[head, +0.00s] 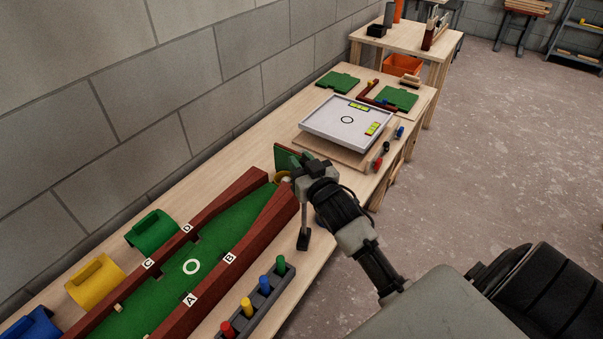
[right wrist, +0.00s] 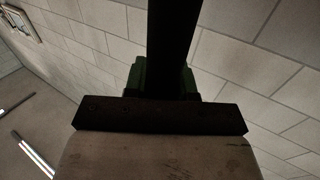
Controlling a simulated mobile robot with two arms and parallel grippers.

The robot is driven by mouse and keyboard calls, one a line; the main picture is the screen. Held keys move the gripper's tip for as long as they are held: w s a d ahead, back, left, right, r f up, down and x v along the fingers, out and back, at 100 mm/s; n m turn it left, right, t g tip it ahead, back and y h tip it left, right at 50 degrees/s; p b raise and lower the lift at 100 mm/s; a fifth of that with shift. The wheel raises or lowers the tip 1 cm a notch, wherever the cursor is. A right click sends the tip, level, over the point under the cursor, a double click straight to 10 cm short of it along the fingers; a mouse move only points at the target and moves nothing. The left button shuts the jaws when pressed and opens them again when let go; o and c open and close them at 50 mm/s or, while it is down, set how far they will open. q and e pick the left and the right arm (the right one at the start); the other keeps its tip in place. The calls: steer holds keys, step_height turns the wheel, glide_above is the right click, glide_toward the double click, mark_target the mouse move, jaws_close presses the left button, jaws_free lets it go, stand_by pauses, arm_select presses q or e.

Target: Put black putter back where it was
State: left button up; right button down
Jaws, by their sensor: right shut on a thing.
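My right gripper (head: 302,165) is shut on the black putter. The putter's grey shaft (head: 305,214) hangs down from the jaws nearly upright, with its dark block-shaped head (head: 303,240) at the bottom, near the bench's front edge. I cannot tell whether the head touches the bench. In the right wrist view a dark bar, seemingly the putter's grip (right wrist: 172,45), stands between the jaws. A grey rack (head: 262,308) with red, yellow, blue and green pegs lies just left of and nearer than the putter head. My left gripper is not in view.
The green putting lane (head: 215,238) with red-brown walls runs along the bench, left of the gripper. Green (head: 152,231) and yellow (head: 95,282) holders stand along its far side. A white tray game (head: 348,122) sits behind. Open floor (head: 480,150) lies to the right.

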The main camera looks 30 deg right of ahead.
step_height(320, 180, down, 4)
steer(key=shift+r, duration=0.25)
steer(key=shift+f, duration=0.1)
steer(key=c, duration=0.9)
jaws_free()
steer(key=shift+s, duration=0.1)
